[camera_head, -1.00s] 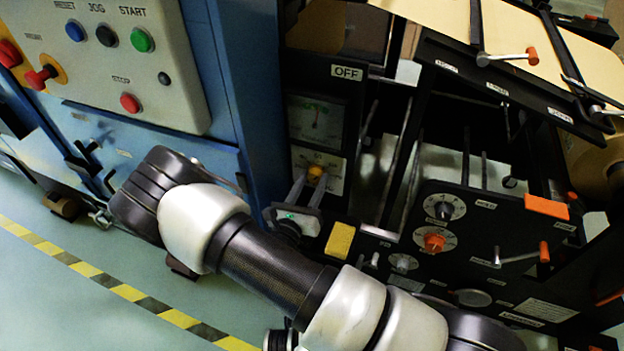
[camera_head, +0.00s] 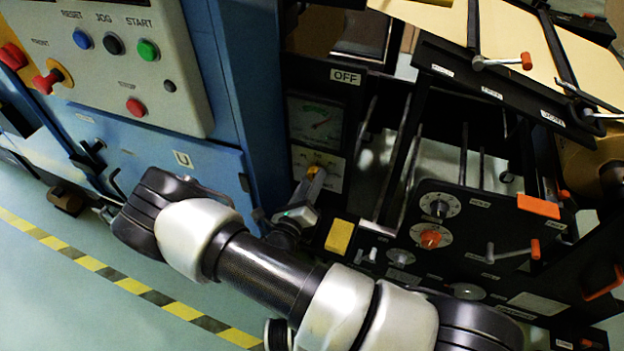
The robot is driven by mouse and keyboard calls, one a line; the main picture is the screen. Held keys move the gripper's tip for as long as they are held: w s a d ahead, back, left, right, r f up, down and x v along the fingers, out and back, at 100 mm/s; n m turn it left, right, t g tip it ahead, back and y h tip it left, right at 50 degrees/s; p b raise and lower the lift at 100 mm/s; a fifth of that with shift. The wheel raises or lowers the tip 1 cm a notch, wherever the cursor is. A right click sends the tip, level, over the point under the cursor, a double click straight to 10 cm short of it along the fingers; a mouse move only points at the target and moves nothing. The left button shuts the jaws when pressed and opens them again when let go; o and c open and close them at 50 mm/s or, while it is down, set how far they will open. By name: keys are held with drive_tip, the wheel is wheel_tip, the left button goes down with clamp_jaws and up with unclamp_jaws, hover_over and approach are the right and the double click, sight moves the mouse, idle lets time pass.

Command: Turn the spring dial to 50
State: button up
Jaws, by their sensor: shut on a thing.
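The plate's numbers are too small and partly covered for me to read surely. My gripper (camera_head: 314,176) reaches up to the knob from below and is shut on it, with its jaws tilted to the right. The jaws hide much of the knob and its pointer mark.
A blue cabinet (camera_head: 222,100) with a grey button panel stands close on the left. To the right are a yellow block (camera_head: 340,236), an orange knob (camera_head: 430,239) and a black-and-white dial (camera_head: 440,206). Open floor lies at lower left.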

drive_tip(key=shift+w+r, duration=0.15)
drive_tip(key=o, duration=1.1)
drive_tip(key=shift+d, duration=0.1)
drive_tip(key=shift+c, duration=0.2)
drive_tip(key=p+v, duration=0.1)
drive_tip(key=v, duration=1.6)
drive_tip(key=shift+s+p, duration=0.2)
drive_tip(key=shift+p, duration=0.2)
